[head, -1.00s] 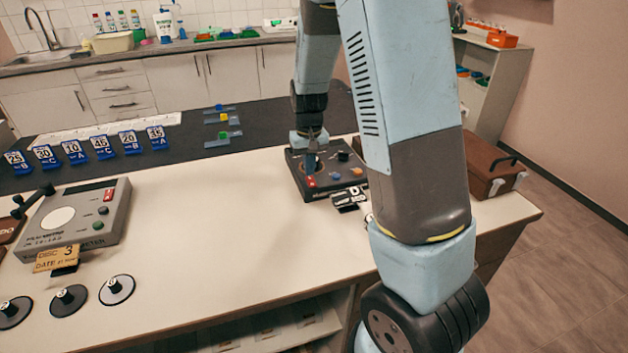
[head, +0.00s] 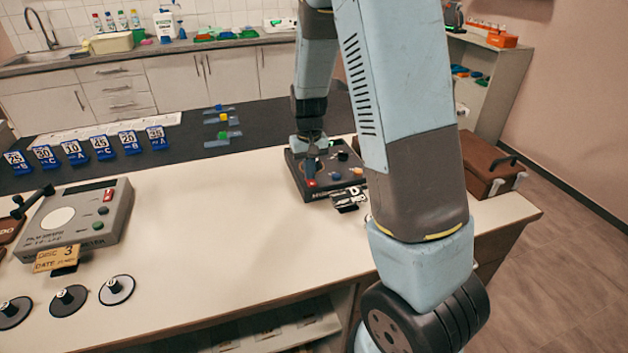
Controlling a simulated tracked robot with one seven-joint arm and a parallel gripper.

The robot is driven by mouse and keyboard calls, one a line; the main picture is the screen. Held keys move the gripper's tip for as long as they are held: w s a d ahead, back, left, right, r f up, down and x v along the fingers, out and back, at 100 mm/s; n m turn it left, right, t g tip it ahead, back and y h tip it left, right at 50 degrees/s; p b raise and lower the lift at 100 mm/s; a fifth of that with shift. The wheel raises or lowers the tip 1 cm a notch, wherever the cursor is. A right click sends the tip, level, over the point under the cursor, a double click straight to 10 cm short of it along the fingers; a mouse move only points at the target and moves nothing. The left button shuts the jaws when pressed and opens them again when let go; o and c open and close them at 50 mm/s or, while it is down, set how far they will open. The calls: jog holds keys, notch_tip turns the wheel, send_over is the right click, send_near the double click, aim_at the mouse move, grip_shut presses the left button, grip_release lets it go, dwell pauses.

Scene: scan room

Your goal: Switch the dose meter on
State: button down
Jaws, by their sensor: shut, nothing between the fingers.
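A dark box-shaped instrument (head: 330,193) stands on the white bench under my arm, with several knobs and buttons on its sloping top. It seems to be the dose meter, but its front lettering is too small to read surely. Its top has an orange button (head: 356,171), a blue button and a black knob (head: 342,156). My gripper (head: 311,178) is shut and empty, pointing down at the left front of that top. Its tips are at a small red part (head: 311,184), which they partly cover. I cannot tell whether they touch it.
A grey densitometer-like instrument (head: 112,220) with red and green buttons stands at the left. Numbered blue stands (head: 103,147) line the dark mat. A brown case (head: 485,165) is at the right. The bench's middle is clear.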

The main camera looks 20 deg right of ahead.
jog(key=shift+r, duration=3.5)
jog(key=s+r+t, duration=0.3)
jog(key=s+r, duration=0.9)
jog(key=r, duration=0.2)
jog(key=s+d+r+t, duration=0.1)
jog(key=s+r, duration=0.4)
jog(key=s, duration=0.9)
jog(key=shift+r+t, duration=0.25)
jog(key=shift+t, duration=0.55)
